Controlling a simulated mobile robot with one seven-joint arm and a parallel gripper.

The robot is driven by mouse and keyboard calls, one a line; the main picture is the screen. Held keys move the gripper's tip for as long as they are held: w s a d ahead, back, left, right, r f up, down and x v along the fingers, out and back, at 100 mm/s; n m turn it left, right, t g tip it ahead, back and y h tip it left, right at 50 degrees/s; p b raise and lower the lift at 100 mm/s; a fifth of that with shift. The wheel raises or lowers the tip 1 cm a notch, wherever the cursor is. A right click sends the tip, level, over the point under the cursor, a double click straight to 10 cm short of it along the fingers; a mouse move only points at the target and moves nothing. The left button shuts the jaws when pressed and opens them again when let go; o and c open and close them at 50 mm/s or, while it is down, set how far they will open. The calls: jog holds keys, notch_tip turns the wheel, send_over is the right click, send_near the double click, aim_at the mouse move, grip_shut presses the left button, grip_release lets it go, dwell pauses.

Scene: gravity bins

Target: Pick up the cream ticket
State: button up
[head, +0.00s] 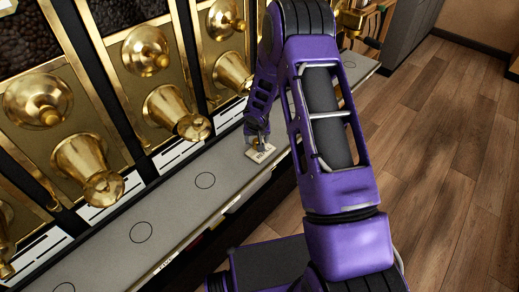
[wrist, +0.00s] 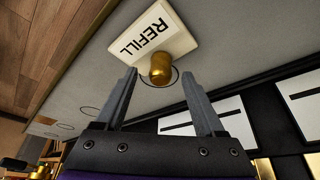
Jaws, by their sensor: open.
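The cream ticket (wrist: 150,33) reads "REFILL" and has a round brass knob (wrist: 161,68) at its edge. It lies on the grey ledge, over part of a drawn circle. In the head view the ticket (head: 261,153) shows at the tip of my gripper (head: 257,136). In the wrist view my gripper (wrist: 158,80) is open, with its fingers pointing toward the ticket and the knob between and just beyond the fingertips. Nothing is held. Whether a finger touches the knob is not clear.
The grey ledge (head: 180,208) carries several drawn circles. Gold bins with brass spouts (head: 85,165) and knobs (head: 146,50) stand along its left side, with white labels (head: 178,155) below. Wooden floor (head: 440,130) lies open to the right.

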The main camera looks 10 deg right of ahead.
jog(key=shift+w+f, duration=0.25)
jog(key=shift+f, duration=0.4)
grip_shut()
